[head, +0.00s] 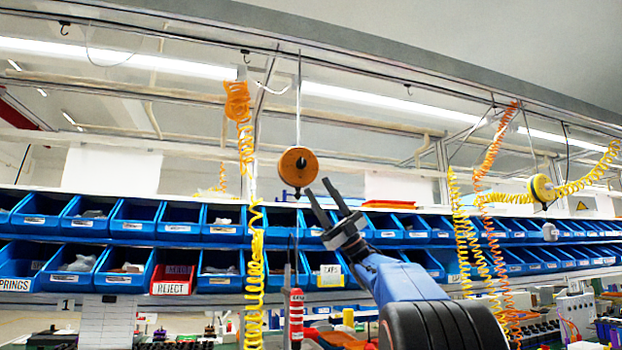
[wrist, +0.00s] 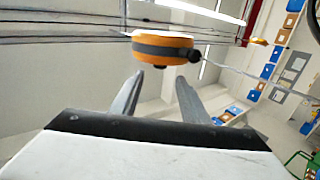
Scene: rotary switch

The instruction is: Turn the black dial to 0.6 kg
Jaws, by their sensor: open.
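An orange round balancer (head: 290,176) hangs from a cable near the middle of the head view. The black dial (head: 301,164) sits at the centre of its face; its scale marks are too small to read. In the wrist view the orange balancer (wrist: 143,48) shows from its edge with a dark band, and the black dial (wrist: 194,55) sticks out on its right. My gripper (head: 317,185) is open and empty, just below and right of the balancer in the head view. In the wrist view my gripper's fingertips (wrist: 159,76) lie below the balancer, apart from the dial.
Rows of blue bins (head: 181,222) run behind the balancer. A coiled yellow hose (head: 254,270) hangs to its left. More coiled hoses and a yellow reel (head: 541,188) hang to the right. A red tool (head: 296,315) hangs below the balancer.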

